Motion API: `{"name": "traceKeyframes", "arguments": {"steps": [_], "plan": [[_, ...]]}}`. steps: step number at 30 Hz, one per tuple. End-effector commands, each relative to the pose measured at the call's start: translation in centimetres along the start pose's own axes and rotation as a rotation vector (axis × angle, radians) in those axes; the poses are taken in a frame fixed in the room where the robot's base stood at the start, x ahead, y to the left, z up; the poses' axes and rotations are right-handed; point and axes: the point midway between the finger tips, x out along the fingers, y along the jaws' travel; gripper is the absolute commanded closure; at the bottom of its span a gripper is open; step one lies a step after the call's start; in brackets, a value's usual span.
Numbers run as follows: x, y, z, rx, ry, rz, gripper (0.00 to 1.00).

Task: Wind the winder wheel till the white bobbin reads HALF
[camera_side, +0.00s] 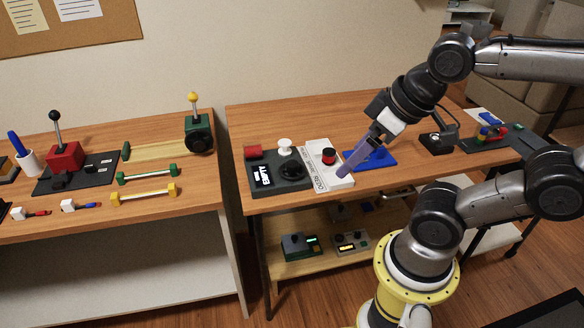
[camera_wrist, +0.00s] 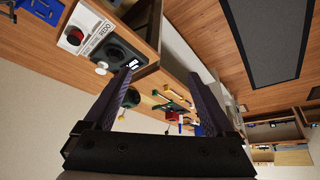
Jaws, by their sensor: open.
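The dark winder panel (camera_side: 270,186) lies at the front left of the right-hand table. On it are a black winder wheel (camera_side: 292,171), a white bobbin (camera_side: 285,145) behind the wheel and a white label (camera_side: 263,174) that seems to read EMPTY. In the wrist view the panel (camera_wrist: 122,45) and bobbin (camera_wrist: 101,68) show at upper left, partly cut by a finger. My gripper (camera_side: 345,174) is open and empty, right of the wheel and apart from it, over the white panel's right side. Its fingers also show in the wrist view (camera_wrist: 160,78).
A white panel (camera_side: 318,172) with a red-and-black knob (camera_side: 329,157) stands between the winder panel and my gripper. A red cylinder (camera_side: 253,152) sits at the winder panel's back left. A blue base (camera_side: 378,159) lies behind my fingers. The left table (camera_side: 90,205) holds levers and handles.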

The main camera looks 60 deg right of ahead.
Motion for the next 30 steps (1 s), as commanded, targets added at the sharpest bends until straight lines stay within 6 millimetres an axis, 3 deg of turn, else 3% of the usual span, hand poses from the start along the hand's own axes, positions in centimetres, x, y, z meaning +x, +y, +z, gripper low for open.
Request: {"name": "traceKeyframes", "arguments": {"steps": [5,8,17,23,30], "plan": [[-0.1,0.0,0.0,-0.111,-0.004,0.000,0.24],[-1.0,0.0,-1.1,-0.231,0.014,0.002,0.24],[-1.4,1.3,-7.7,-0.585,-0.051,0.010,0.24],[1.1,3.8,-12.8,-0.764,-0.153,-0.013,0.24],[7.2,8.6,-17.4,-0.879,-0.292,-0.084,0.24]]}}
